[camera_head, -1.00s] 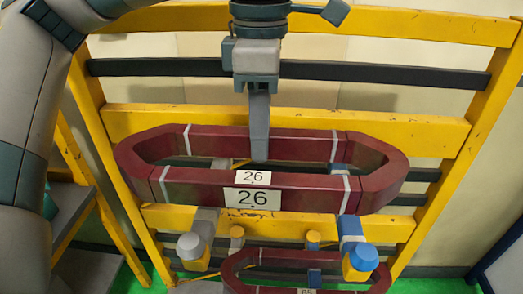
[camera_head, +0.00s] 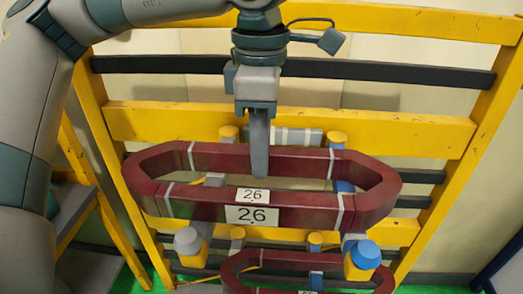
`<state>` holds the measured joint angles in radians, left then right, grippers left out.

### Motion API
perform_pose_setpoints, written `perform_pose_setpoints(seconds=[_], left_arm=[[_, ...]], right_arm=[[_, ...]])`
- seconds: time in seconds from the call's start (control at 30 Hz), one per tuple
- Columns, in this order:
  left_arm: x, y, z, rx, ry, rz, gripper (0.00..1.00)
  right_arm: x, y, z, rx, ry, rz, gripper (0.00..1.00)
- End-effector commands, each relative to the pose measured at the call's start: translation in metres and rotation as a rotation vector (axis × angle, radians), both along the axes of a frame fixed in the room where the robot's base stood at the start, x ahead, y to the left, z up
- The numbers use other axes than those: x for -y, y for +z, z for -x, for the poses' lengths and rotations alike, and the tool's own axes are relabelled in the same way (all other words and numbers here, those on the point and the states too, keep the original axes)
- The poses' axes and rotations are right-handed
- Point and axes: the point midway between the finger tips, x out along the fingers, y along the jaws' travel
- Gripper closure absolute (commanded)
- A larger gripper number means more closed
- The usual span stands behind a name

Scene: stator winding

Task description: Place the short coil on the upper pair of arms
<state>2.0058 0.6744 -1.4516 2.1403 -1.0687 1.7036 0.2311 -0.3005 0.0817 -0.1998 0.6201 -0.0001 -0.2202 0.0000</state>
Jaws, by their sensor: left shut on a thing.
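The short coil (camera_head: 185,203) is a dark red elongated loop with pale bands and "26" labels. My left gripper (camera_head: 259,160) comes down from above and is shut on the middle of the coil's far side. The coil is roughly level over the upper pair of arms, a grey left one (camera_head: 188,241) and a blue right one (camera_head: 362,254). Their yellow-and-coloured front ends stick out below its near side, and parts show through the loop. The near side hides their middles, so I cannot tell whether the coil touches them. My right gripper is not in view.
Another dark red coil (camera_head: 235,272) sits lower down, cut off by the bottom edge. Behind stands a yellow frame (camera_head: 420,135) with dark crossbars (camera_head: 400,72). Yellow-capped posts (camera_head: 228,132) rise behind the held coil. Green floor shows at the lower right.

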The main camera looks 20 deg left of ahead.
Motion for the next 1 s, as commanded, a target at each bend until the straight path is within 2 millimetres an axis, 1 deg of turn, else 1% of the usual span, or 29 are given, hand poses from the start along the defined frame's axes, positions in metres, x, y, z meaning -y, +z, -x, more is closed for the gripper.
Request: perform_pose_setpoints(seconds=[0.07, 0.1, 0.13, 0.17, 0.47, 0.6, 0.67, 0.87, 1.0], left_arm=[[0.000, -0.002, 0.000, 0.000, 0.000, 0.001, 1.00], [0.000, -0.001, 0.000, 0.000, 0.000, 0.000, 0.70], [0.000, -0.001, 0.000, 0.000, 0.000, 0.000, 0.62], [0.000, -0.001, 0.000, 0.000, 0.000, 0.000, 0.60], [0.000, -0.001, 0.000, 0.000, 0.000, 0.000, 0.60], [0.000, 0.002, 0.000, 0.000, 0.000, 0.000, 0.60], [0.000, 0.004, 0.000, 0.001, 0.000, 0.001, 0.60], [0.001, 0.028, 0.000, 0.002, 0.000, 0.002, 0.60], [0.001, 0.053, -0.001, 0.003, 0.000, 0.002, 0.60]], right_arm=[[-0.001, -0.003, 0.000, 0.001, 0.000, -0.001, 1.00], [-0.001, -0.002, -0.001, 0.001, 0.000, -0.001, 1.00], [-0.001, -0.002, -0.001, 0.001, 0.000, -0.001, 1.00], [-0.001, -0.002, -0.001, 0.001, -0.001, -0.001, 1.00], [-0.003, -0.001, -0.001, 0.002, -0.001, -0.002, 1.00], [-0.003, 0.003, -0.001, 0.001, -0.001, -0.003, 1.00], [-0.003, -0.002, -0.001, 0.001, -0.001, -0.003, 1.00], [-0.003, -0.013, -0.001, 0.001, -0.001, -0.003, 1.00], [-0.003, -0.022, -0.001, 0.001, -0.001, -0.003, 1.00]])
